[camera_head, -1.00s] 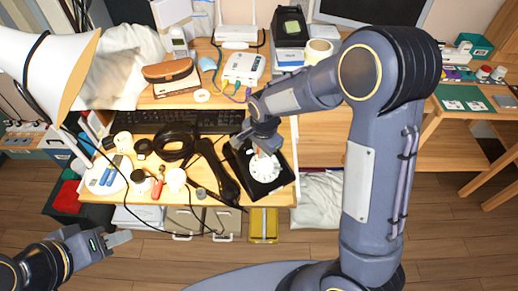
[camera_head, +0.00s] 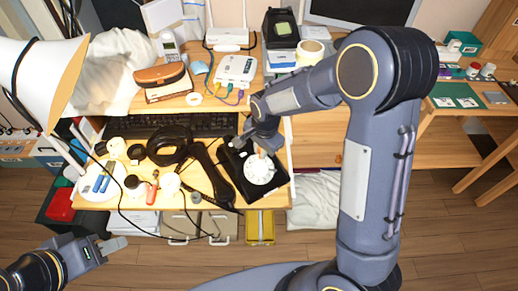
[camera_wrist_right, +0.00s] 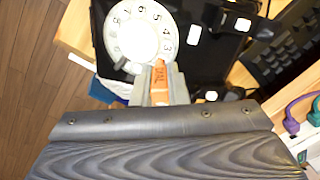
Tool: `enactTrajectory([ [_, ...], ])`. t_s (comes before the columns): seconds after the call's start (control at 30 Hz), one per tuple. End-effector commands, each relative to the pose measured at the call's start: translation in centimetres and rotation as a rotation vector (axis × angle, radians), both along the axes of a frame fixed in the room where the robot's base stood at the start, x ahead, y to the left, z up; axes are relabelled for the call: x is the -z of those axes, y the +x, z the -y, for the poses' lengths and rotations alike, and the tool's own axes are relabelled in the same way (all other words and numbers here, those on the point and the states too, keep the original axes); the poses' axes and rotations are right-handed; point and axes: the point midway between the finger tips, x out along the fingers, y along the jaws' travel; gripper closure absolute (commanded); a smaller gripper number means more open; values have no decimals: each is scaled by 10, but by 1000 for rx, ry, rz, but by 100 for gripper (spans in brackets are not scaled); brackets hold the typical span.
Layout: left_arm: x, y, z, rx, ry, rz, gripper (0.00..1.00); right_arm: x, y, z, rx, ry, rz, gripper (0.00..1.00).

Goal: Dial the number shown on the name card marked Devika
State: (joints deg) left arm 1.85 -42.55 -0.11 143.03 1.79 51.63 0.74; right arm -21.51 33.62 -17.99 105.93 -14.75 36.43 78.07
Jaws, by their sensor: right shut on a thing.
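The black phone (camera_head: 231,166) with a white round dial (camera_head: 258,169) sits at the desk's front right corner. The dial also shows in the right wrist view (camera_wrist_right: 138,30), with digits around its face. My right gripper (camera_wrist_right: 160,88) is shut on an orange stick (camera_wrist_right: 159,78) with lettering on it. The stick's tip is at the dial's lower rim in that view; whether it touches is unclear. In the head view my right gripper (camera_head: 262,146) is over the dial. My left gripper (camera_head: 114,245) is low at the left, away from the desk; its jaw gap is unclear. No name is legible on any card.
A green mat (camera_head: 436,94) with small white cards (camera_head: 467,102) lies on the right-hand table. A keyboard (camera_head: 212,124), a black handset-like item (camera_head: 210,172) and several small items crowd the desk left of the phone. A lamp (camera_head: 40,80) stands at far left.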

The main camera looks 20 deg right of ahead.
Motion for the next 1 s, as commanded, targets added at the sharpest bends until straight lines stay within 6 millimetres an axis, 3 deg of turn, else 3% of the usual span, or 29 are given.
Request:
enactTrajectory([
  [1.0,7,0,0,0,0,0,64,7,-10,17,1,0,-1,100],
])
